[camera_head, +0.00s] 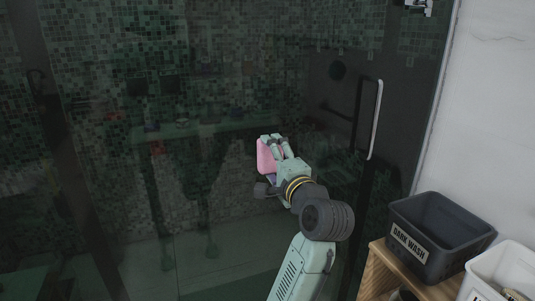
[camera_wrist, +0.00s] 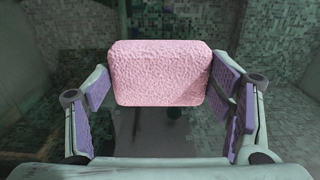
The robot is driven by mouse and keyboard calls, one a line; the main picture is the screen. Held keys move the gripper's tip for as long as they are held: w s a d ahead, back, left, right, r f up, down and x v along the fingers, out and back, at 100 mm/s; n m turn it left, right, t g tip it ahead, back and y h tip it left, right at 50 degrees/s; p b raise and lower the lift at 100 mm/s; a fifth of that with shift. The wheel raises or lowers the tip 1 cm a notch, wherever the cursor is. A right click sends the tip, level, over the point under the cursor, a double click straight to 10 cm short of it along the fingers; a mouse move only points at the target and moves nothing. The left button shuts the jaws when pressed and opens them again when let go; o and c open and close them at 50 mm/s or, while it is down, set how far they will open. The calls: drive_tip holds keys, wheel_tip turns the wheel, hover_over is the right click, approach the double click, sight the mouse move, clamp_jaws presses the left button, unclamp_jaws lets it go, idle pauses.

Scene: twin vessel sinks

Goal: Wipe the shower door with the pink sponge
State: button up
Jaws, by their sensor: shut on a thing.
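The pink sponge (camera_head: 266,156) is in my gripper (camera_head: 278,148) in the head view, in front of the dark glass shower door (camera_head: 220,215). In the wrist view the sponge (camera_wrist: 160,73) fills the upper middle, between the purple-padded fingers of my gripper (camera_wrist: 160,85). The fingers press on its left and right sides. The sponge's far face is hidden, so I cannot tell whether it touches the glass. The door's upright handle (camera_head: 376,120) is to the right of my gripper.
A dark bin labelled "DARK WASH" (camera_head: 440,232) stands on a wooden shelf (camera_head: 385,262) at the lower right. A white bin (camera_head: 478,285) is beside it. A white wall (camera_head: 490,120) borders the door on the right. The glass left of my gripper is clear.

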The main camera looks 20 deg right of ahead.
drive_tip(key=shift+s, duration=0.75)
drive_tip(key=shift+s+d, duration=0.1)
drive_tip(key=shift+s, duration=0.05)
drive_tip(key=shift+s+p, duration=0.4)
drive_tip(key=shift+s, duration=1)
